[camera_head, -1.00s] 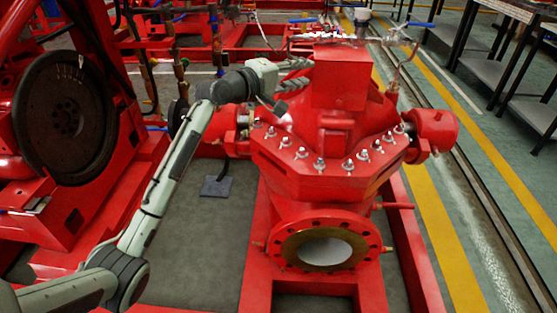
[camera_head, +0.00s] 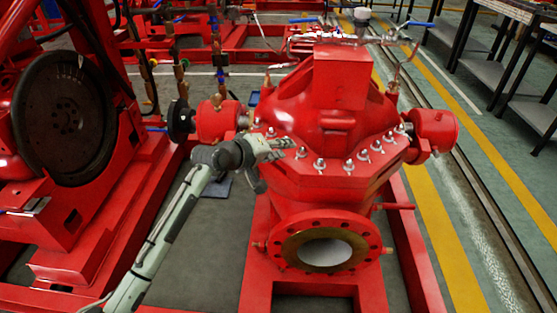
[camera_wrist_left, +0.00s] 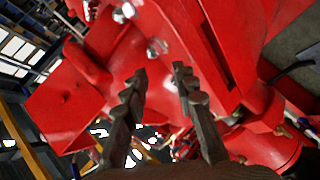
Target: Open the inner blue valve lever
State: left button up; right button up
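Two small blue levers show on the pipework at the top of the red pump in the head view. The inner blue lever (camera_head: 304,20) is left of the pump's top pipe, and the other blue lever (camera_head: 420,24) is at the right. My left gripper (camera_head: 284,148) is over the left front of the pump's bolted flange, well below and nearer than both levers. In the left wrist view its two fingers (camera_wrist_left: 160,72) are apart with nothing between them, pointing at the red casing. I cannot make out a lever clearly there. My right gripper is not in view.
The red pump (camera_head: 330,130) with its bolted flange stands close under my left gripper. A dark flywheel (camera_head: 64,118) is at the left. Red piping stands behind. Open floor with a yellow line (camera_head: 445,230) lies at the right.

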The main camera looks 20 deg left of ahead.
pick_arm(q)
jog(key=shift+s+a+f+g+y, duration=0.15)
jog(key=shift+s+f, duration=0.2)
jog(key=shift+f, duration=0.3)
jog(key=shift+s+a+f+g+y, duration=0.15)
jog(key=shift+s+f, duration=0.15)
jog(key=shift+f, duration=0.3)
jog(key=shift+d, duration=0.1)
